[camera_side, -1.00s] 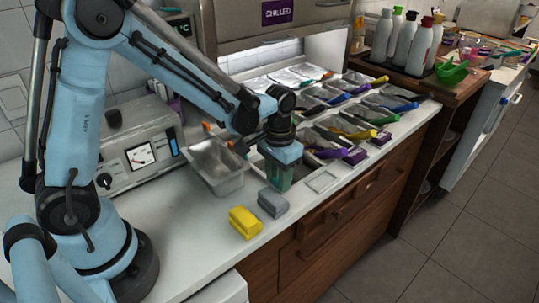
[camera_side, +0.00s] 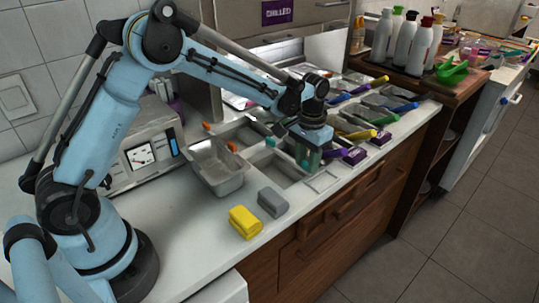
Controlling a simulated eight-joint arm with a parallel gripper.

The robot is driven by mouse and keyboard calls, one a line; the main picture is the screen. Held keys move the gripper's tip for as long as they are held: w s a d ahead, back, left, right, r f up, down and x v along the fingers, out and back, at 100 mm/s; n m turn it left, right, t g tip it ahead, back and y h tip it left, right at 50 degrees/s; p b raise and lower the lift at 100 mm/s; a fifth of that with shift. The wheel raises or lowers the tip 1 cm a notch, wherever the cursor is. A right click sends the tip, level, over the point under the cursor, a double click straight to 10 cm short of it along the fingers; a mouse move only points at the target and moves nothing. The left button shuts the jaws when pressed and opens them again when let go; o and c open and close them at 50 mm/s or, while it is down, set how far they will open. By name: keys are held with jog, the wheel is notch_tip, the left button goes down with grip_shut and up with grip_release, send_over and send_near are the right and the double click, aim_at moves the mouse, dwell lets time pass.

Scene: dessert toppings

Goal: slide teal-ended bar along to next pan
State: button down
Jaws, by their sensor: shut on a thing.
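My gripper (camera_side: 308,166) is shut and points down over the near part of the topping wells. The sensed grip fits the teal-ended bar, whose small teal end (camera_side: 270,142) shows to the left of my gripper. The rest of the bar is mostly hidden by my gripper and wrist. A deep empty steel pan (camera_side: 217,182) stands to the left. Between it and my gripper is an open, empty-looking well (camera_side: 266,170). To the right of my gripper are topping pans with coloured-handled utensils (camera_side: 357,134).
A yellow sponge (camera_side: 245,222) and a grey block (camera_side: 272,202) lie on the counter in front. Small purple labelled blocks (camera_side: 355,156) stand along the front edge, right of my gripper. Bottles (camera_side: 420,47) stand at the back right. The counter at front left is clear.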

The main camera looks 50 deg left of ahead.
jog(key=shift+w, duration=2.3)
jog(key=c, duration=0.7)
grip_release()
notch_tip(320, 180, up, 12)
jog(key=shift+r, duration=0.1)
